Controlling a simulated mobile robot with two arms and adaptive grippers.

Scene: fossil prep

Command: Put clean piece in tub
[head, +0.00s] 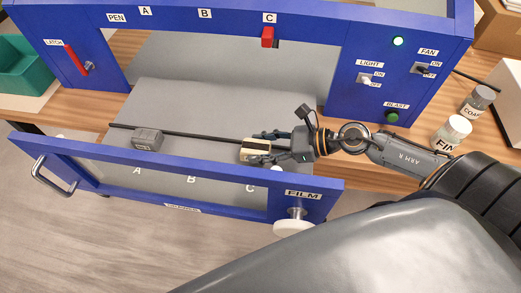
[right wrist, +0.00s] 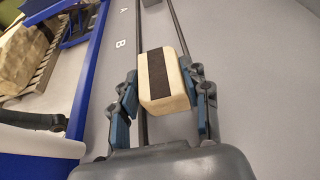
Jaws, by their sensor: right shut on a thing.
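My right gripper (head: 270,147) is shut on a cream block with a dark stripe (head: 255,155), near the C end of the dark rod (head: 190,134). In the right wrist view, the block (right wrist: 160,95) sits between the two blue-padded fingers. A tan, rough rock-like piece (right wrist: 20,55) lies at the left of that view on a slatted base; I cannot tell whether it is the clean piece. A teal tub (head: 28,70) stands at the far left of the head view. My left gripper is not in view.
A grey block (head: 148,138) sits on the rod near A. The blue cabinet (head: 205,25) has a red slider (head: 268,37) at C and a red latch lever (head: 75,58). The blue front panel (head: 110,160) has a FILM knob (head: 294,225). Two jars (head: 452,133) stand right.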

